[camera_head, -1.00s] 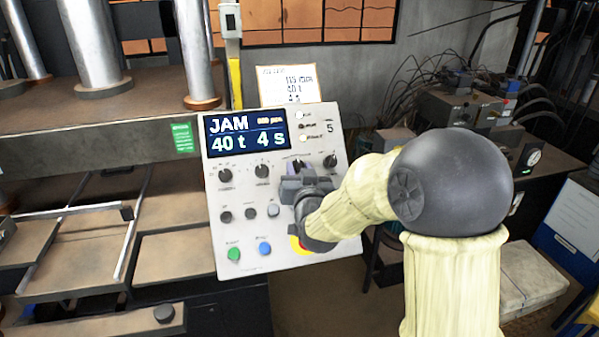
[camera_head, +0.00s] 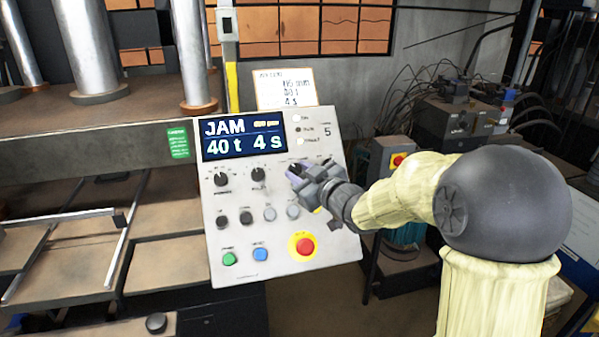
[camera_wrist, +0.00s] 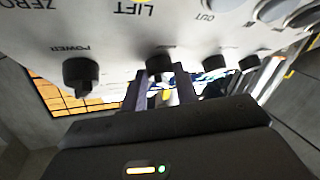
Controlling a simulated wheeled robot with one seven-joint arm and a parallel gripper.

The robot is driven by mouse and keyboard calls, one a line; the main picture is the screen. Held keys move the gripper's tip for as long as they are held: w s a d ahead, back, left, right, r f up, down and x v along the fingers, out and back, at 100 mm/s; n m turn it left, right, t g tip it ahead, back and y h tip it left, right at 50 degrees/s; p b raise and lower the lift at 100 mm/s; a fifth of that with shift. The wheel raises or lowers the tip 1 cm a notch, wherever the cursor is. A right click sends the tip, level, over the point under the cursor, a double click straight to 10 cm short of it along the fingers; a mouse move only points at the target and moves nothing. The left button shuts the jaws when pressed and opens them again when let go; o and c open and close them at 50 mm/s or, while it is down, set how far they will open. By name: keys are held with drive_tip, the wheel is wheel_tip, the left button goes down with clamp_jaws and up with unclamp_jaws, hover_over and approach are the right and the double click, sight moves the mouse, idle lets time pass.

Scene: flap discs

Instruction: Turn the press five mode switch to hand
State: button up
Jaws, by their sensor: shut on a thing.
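The press control panel (camera_head: 234,265) is light grey and marked 5. Its display (camera_head: 243,135) reads JAM, 40 t, 4 s. Two black knobs, left (camera_head: 221,178) and second (camera_head: 258,173), show in its upper row. My gripper (camera_head: 300,172) is at the third knob of that row, fingers on either side of it. In the upside-down wrist view, that black knob (camera_wrist: 160,63) sits between the two dark fingertips; its label is mostly hidden. The knob labelled POWER (camera_wrist: 81,74) is beside it. My gripper hides the pointer direction in the head view.
A red emergency stop (camera_head: 304,246) on a yellow ring sits low on the panel, with green (camera_head: 229,258) and blue (camera_head: 260,254) buttons. A paper card (camera_head: 285,90) stands above.

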drive_tip(key=shift+r+n+g+p, duration=0.15)
drive_tip(key=shift+n+g+p, duration=0.25)
drive_tip(key=shift+n, duration=0.3)
drive_tip(key=shift+y, duration=0.3)
drive_tip(key=o, duration=1)
drive_tip(key=shift+d, duration=0.1)
drive_tip(key=b+v, duration=0.2)
drive_tip(key=v, duration=1.5)
drive_tip(key=shift+s+d+r, duration=0.1)
drive_tip(key=shift+d, duration=0.05)
